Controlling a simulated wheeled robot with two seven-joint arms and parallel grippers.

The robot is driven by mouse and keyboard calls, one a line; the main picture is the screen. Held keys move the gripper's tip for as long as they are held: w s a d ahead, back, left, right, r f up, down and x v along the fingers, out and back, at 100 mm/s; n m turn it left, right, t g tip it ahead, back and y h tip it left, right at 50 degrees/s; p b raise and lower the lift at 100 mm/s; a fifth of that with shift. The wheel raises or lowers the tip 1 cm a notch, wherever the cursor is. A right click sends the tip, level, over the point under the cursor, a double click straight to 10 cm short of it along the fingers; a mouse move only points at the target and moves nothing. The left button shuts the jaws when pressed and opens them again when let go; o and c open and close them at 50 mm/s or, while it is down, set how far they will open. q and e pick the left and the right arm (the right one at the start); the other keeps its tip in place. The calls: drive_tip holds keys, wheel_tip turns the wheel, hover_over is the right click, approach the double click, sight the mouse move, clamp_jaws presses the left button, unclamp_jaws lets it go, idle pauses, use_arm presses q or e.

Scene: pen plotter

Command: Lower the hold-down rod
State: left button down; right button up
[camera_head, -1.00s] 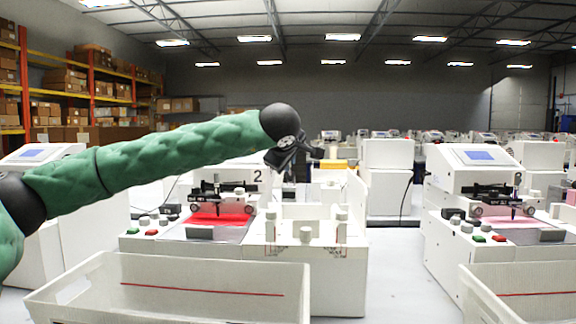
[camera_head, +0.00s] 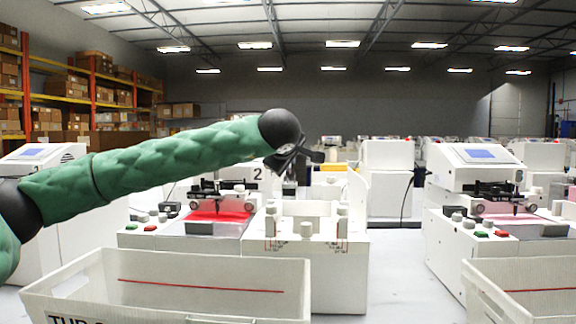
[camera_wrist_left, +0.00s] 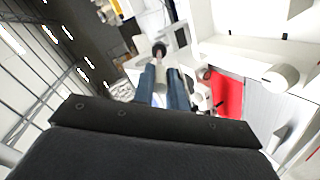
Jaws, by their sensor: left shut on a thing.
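My left gripper (camera_head: 312,156) reaches over plotter 2 (camera_head: 290,245) from the left, above the right part of its white body. In the left wrist view its two blue-grey fingers (camera_wrist_left: 168,88) are shut on a slim piece that ends in a dark round knob (camera_wrist_left: 158,48) just past the fingertips. This looks like the hold-down rod, but the fingers hide most of it, and the head view does not show it clearly. The black carriage (camera_head: 222,190) stands over the red sheet (camera_head: 218,216), left of the gripper. My right gripper is not in view.
A white bin (camera_head: 180,300) with a red line stands in front of the plotter. A second plotter (camera_head: 480,165) with a pink sheet stands to the right, with another bin (camera_head: 530,290) before it.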

use_arm(q)
drive_tip(key=shift+f, duration=0.15)
idle(0.4)
drive_tip(key=c, duration=1.4)
unclamp_jaws()
drive_tip(key=shift+s, duration=0.1)
drive_tip(key=v, duration=0.7)
drive_tip(key=shift+s, duration=0.35)
